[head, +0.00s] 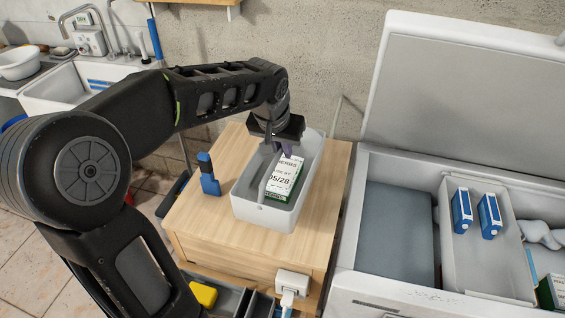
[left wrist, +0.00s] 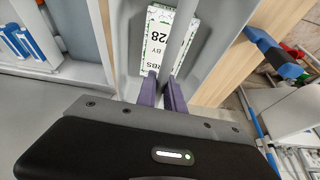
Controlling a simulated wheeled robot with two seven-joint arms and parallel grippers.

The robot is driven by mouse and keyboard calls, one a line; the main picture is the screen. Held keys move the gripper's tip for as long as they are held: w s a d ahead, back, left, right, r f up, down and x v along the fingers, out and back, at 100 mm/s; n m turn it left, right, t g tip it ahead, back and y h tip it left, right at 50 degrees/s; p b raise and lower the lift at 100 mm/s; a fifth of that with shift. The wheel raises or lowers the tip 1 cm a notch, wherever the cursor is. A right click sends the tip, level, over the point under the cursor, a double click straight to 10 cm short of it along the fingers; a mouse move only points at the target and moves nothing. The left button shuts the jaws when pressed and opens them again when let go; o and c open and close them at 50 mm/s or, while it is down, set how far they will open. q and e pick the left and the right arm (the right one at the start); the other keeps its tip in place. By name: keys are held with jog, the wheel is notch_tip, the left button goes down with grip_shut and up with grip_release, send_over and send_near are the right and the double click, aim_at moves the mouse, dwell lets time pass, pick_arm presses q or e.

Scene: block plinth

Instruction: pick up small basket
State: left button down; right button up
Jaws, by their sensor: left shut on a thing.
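The small basket (head: 262,215) is a light grey open box with a grey bar handle (head: 270,178) across it. It is on the wooden cabinet top (head: 215,225); I cannot tell whether it is slightly raised. A white and green labelled box (head: 284,181) lies inside. My left gripper (head: 286,153) is at the far part of the basket. In the left wrist view its purple fingers (left wrist: 162,92) close around the handle (left wrist: 183,40), with the labelled box (left wrist: 157,30) beyond. The gripper body hides part of the basket. My right gripper is not in view.
A blue and black upright object (head: 209,176) stands left of the basket. An open white chest (head: 475,165) with a raised lid and several blue boxes is at the right. A concrete wall (head: 325,60) stands behind. A sink (head: 75,88) is at the far left.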

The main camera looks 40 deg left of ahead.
pick_arm(q)
jog(key=shift+r, duration=2.05)
